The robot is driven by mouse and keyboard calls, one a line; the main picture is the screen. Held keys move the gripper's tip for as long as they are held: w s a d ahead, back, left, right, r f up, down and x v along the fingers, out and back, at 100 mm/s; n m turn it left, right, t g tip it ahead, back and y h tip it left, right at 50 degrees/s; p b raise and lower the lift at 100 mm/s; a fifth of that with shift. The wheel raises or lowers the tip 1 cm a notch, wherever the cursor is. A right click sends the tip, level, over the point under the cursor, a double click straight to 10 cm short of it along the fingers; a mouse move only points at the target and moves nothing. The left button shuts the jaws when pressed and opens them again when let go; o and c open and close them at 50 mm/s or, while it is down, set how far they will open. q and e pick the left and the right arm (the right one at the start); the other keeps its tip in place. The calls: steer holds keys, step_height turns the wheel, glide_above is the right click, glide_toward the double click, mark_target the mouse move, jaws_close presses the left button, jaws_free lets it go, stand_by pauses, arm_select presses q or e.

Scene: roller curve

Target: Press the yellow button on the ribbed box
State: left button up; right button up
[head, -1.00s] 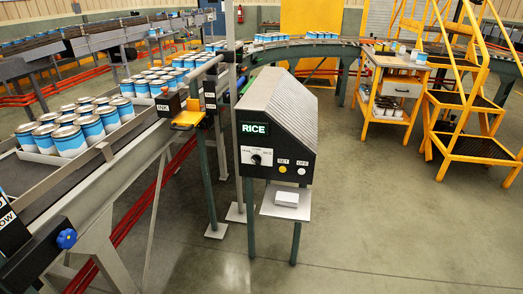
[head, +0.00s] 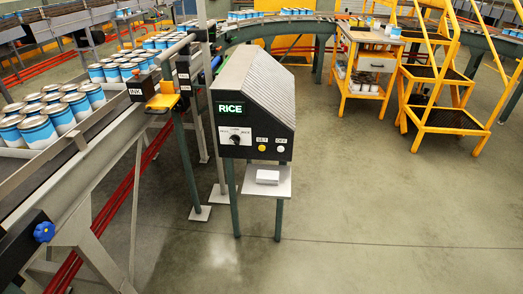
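The ribbed box (head: 256,100) stands on green legs near the middle of the head view. Its black front panel carries a green RICE display (head: 234,108) and a round selector knob (head: 236,140). The yellow button (head: 262,148) is a small round button low on the panel, under a SET label. A white button (head: 281,149) sits just right of it, under an OFF label. Neither of my grippers shows in the head view.
A grey shelf (head: 280,187) with a white block (head: 267,177) juts out below the panel. A conveyor (head: 113,125) with blue-and-white cans runs along the left. A yellow cart (head: 367,72) and yellow steps (head: 445,118) stand behind right. The floor in front and right is clear.

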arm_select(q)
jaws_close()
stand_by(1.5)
